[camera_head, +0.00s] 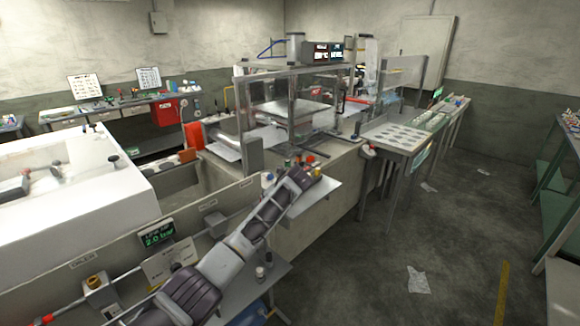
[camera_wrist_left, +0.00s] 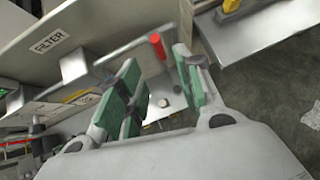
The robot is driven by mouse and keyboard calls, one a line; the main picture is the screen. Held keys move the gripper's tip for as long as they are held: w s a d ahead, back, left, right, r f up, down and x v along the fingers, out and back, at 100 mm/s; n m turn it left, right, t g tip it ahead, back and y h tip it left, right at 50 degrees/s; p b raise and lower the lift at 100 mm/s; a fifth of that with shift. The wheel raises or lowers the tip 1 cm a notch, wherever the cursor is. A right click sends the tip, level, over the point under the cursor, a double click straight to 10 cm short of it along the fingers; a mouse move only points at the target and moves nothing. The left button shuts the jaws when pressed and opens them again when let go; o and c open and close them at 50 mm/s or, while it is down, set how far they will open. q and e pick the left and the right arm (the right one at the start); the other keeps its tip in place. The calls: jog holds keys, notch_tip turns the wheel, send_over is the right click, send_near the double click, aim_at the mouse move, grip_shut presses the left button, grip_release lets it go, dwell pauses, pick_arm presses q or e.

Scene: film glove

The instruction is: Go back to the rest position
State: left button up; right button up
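My left arm (camera_head: 235,250) comes in from the bottom left of the head view and reaches over the panel edge to the middle. Its gripper is hard to make out there. In the left wrist view my left gripper (camera_wrist_left: 158,72) shows two green-padded fingers spread apart, with nothing held between them. A red cylindrical handle (camera_wrist_left: 157,45) stands just past the fingertips; I cannot tell whether they touch it. My right gripper is in neither view.
A panel marked FILTER (camera_wrist_left: 50,42) lies close on the left of the wrist view. A green-lit display (camera_head: 158,236) sits on the panel in the head view. A framed machine (camera_head: 300,105) stands behind the arm. Open floor (camera_head: 400,255) lies to the right.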

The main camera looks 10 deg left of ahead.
pick_arm(q)
jog(key=s+a+f+n+g+h, duration=0.1)
jog(key=s+f+n, duration=0.3)
jog(key=f, duration=0.8)
jog(key=s+a+f+n+g+h, duration=0.1)
jog(key=s+f, duration=0.4)
jog(key=f, duration=0.7)
jog(key=s+a+f+n+h, duration=0.1)
jog(key=s+f+n, duration=0.3)
jog(key=f, duration=0.7)
jog(key=s+a+f+n+g+h, duration=0.2)
jog(key=s+f+n, duration=0.3)
jog(key=s+f, duration=1.45)
jog(key=s+a+f+n, duration=0.2)
jog(key=s+f+n, duration=0.1)
jog(key=s, duration=1)
jog(key=s+a+f+n+g, duration=0.1)
jog(key=s+f+n, duration=0.3)
jog(key=s, duration=0.9)
jog(key=s+a+f+n, duration=0.3)
jog(key=s+f+n, duration=0.1)
jog(key=s, duration=1)
jog(key=shift+f+g+h, duration=0.3)
jog(key=shift+f+h, duration=0.1)
jog(key=shift+f, duration=0.45)
